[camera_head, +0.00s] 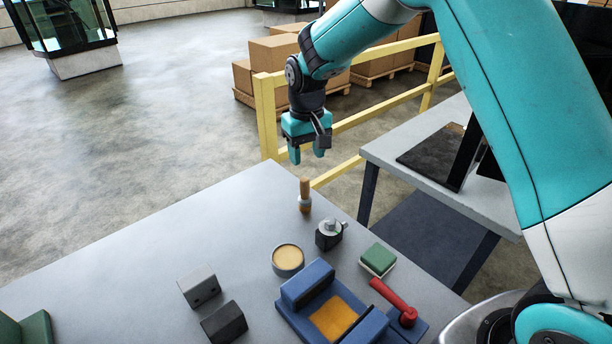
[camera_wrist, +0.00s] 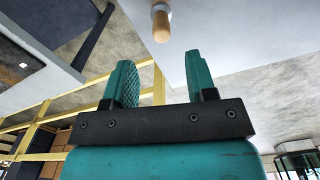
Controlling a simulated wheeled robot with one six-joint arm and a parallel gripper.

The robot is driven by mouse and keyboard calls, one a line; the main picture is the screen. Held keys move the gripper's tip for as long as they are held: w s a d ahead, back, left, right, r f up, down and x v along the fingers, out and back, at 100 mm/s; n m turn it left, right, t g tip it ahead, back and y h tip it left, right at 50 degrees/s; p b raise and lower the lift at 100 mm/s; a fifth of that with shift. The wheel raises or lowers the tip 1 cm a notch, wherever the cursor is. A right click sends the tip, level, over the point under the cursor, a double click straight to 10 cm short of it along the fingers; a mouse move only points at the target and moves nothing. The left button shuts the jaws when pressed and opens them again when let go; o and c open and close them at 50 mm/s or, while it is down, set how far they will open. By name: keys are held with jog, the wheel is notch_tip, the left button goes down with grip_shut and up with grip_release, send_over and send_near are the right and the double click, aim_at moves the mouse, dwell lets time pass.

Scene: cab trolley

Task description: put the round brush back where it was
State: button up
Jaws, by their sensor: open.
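The round brush (camera_head: 304,196) stands upright near the far corner of the grey table (camera_head: 150,245), its wooden handle pointing up. In the wrist view, its handle (camera_wrist: 161,25) shows at the top, beyond the fingertips and apart from them. My gripper (camera_head: 307,156) is open and empty, above and just beyond the brush in the head view. In the wrist view, my gripper (camera_wrist: 160,75) has its two teal fingers spread with nothing between them. The brush's lower end is small in the head view, so its bristles are hard to make out.
A yellow railing (camera_head: 266,120) runs behind the table.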

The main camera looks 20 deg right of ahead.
jog(key=s+a+r+n, duration=0.1)
jog(key=s+a+r, duration=0.1)
jog(key=s+r, duration=0.4)
jog(key=s+a+r+n+y, duration=0.1)
jog(key=s+r+n+y, duration=0.1)
jog(key=s, duration=1.1)
jog(key=s+a+r+n+y, duration=0.2)
jog(key=s+r, duration=0.2)
jog(key=s, duration=0.9)
jog(key=shift+s+r, duration=0.15)
jog(key=shift+s, duration=0.1)
